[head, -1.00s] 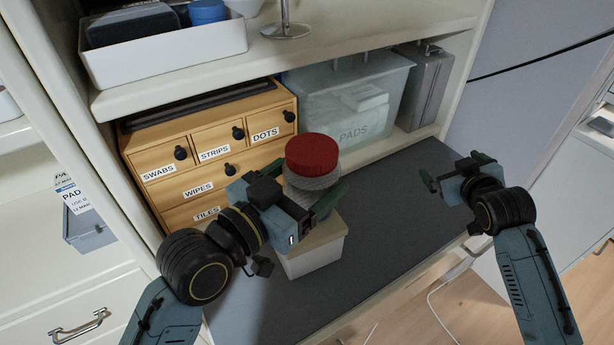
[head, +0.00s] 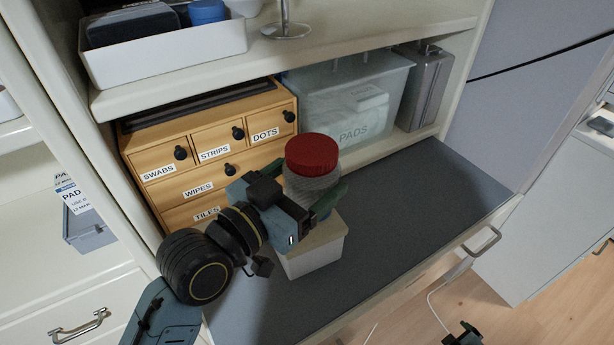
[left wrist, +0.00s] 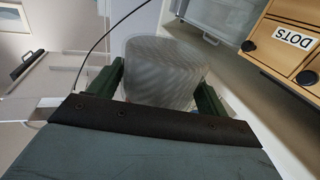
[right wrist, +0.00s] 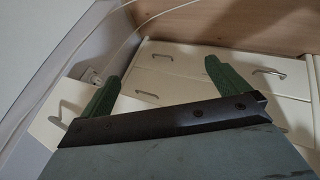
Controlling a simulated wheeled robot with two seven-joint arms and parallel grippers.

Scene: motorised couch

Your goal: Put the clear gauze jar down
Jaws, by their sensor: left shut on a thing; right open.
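The clear gauze jar (head: 312,183) with its red lid (head: 312,154) is upright in my left gripper (head: 322,208). The left fingers are shut around the jar's sides. In the left wrist view the ribbed jar body (left wrist: 163,72) sits between the two green fingers (left wrist: 157,85). In the head view the jar shows above and behind a small white box (head: 316,256) with a beige top. The jar's lower part is hidden by the gripper, so I cannot tell whether it touches anything. My right gripper (right wrist: 163,85) is open and empty, low at the head view's bottom edge (head: 464,338).
A wooden drawer unit (head: 190,139) stands behind the left arm. A clear PADS bin (head: 385,85) and a grey case (head: 428,88) stand at the back. The dark counter mat (head: 430,210) is clear to the right. A shelf (head: 370,35) overhangs the back.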

